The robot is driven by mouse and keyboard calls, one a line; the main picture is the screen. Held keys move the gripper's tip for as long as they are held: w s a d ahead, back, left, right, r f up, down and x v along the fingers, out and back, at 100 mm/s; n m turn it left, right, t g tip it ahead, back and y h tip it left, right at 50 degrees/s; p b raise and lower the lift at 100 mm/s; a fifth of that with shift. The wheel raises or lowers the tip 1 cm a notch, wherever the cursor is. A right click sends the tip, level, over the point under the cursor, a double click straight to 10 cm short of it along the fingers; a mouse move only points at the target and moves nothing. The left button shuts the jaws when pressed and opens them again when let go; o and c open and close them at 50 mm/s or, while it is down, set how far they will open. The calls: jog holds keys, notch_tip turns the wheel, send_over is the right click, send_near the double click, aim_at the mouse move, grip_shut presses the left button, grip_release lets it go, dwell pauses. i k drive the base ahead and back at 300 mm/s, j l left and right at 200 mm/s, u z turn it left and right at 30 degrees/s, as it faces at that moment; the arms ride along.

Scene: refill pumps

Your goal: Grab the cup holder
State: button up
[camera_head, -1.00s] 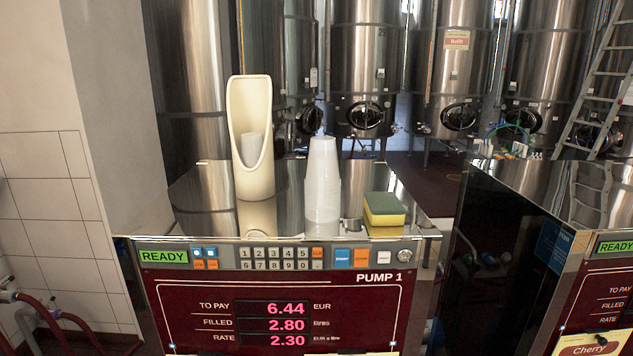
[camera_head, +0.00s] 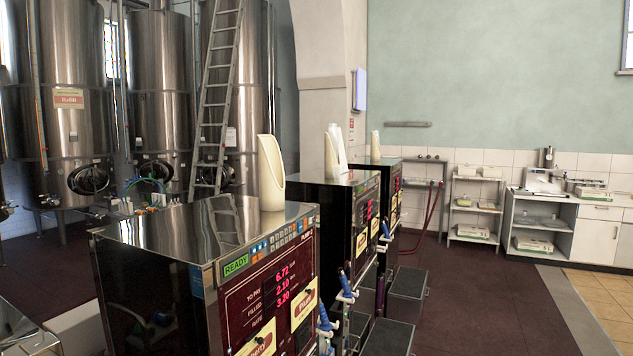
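A cream cup holder (camera_head: 271,173), tall with a scooped open front, stands upright on the shiny top of the nearest pump (camera_head: 160,238). I see no cups in it from here. A second cream holder (camera_head: 331,158) stands on the middle pump, with white stacked cups (camera_head: 339,146) beside it. A further cream holder (camera_head: 375,145) stands on the farthest pump. My gripper is not in the frame.
Dark bins (camera_head: 407,296) stand on the floor at the pumps' front side. Steel tanks and a ladder (camera_head: 214,95) are behind on the left. A white shelf (camera_head: 476,207) and a counter (camera_head: 572,222) line the far wall. The dark floor at centre right is clear.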

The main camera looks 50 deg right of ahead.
aim_at(270, 167)
jog(key=z, duration=1.2)
jog(key=l, duration=0.85)
jog(key=u, duration=0.05)
